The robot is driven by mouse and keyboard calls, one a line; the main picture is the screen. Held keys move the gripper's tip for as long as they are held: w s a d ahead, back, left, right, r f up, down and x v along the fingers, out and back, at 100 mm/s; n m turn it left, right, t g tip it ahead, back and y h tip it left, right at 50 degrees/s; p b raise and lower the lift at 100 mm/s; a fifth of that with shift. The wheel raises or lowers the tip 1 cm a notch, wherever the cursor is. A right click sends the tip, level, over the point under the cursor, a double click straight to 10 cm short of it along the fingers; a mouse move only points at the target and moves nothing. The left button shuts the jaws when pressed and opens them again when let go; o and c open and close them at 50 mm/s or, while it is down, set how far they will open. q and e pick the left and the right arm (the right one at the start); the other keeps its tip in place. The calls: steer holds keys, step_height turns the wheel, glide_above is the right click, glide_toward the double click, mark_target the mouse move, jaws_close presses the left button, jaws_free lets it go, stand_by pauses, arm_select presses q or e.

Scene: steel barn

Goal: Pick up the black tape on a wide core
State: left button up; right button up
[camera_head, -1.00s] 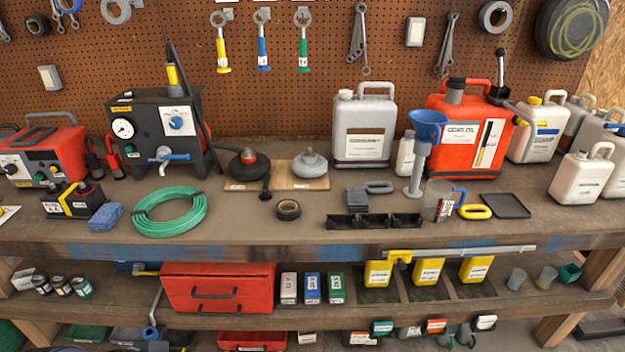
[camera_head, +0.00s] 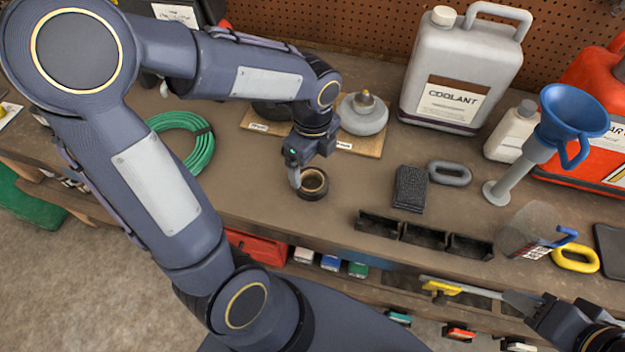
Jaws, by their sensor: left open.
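The black tape on a wide core (camera_head: 313,196) lies flat on the brown workbench, its tan inner core showing. My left gripper (camera_head: 296,178) reaches down at the tape's left side, open, with a grey finger close against or over the ring's left edge. The other finger is hidden, and I cannot tell whether the gripper touches the tape. Nothing is held in it. My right gripper (camera_head: 524,303) shows only partly at the lower right, in front of the bench edge; its jaw opening is unclear.
A wooden board (camera_head: 372,146) with a grey round-based item (camera_head: 363,118) is just behind the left gripper. Green hose (camera_head: 203,150) lies left. Black trays (camera_head: 423,236), a dark block (camera_head: 410,188) and a grey ring (camera_head: 450,173) lie right. Coolant jug (camera_head: 462,70) stands behind.

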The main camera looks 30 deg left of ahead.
mark_target(309, 185)
arm_select(q)
steer(key=f, duration=0.6)
steer(key=shift+s+a, duration=0.25)
steer(key=shift+a, duration=0.1)
steer(key=c, duration=1.1)
